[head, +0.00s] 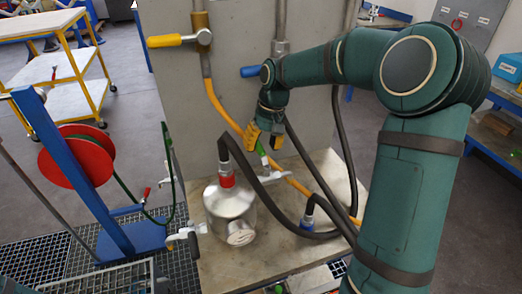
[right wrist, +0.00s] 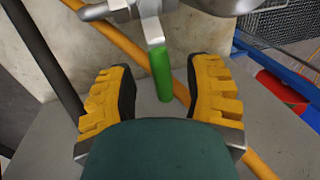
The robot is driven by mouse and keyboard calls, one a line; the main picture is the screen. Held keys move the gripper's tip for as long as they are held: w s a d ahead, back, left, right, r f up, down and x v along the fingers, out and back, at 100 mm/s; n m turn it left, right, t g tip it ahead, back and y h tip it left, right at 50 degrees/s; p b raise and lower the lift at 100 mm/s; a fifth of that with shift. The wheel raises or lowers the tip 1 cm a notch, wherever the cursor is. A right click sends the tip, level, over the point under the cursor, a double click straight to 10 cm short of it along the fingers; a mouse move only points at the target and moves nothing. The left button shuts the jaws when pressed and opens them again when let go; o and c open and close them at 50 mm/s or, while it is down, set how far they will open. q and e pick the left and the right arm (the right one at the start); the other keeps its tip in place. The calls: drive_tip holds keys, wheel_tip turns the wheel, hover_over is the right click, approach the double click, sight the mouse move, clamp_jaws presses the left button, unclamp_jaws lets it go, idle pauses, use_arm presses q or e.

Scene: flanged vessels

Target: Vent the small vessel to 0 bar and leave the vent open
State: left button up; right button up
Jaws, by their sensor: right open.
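The small vessel (head: 230,208) is a silver metal pot standing on the bench, with a red fitting (head: 226,176) and a black hose on top. A round disc, perhaps a gauge (head: 240,234), is on its front; I cannot read it. A green valve handle (right wrist: 161,75) hangs from a grey metal fitting, and also shows in the head view (head: 262,158). My right gripper (head: 264,134) is open, its yellow fingers on either side of the green handle in the right wrist view (right wrist: 160,92), with visible gaps. My left gripper is not seen.
A yellow pipe (right wrist: 118,35) runs diagonally behind the green handle. Black hoses (head: 310,190) loop over the bench (head: 235,275). A yellow lever (head: 165,41) and a blue lever (head: 250,71) stick out above. A red hose reel (head: 76,163) stands to the left.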

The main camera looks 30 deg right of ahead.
drive_tip(key=shift+a+f, duration=0.15)
drive_tip(key=shift+f, duration=0.65)
clamp_jaws()
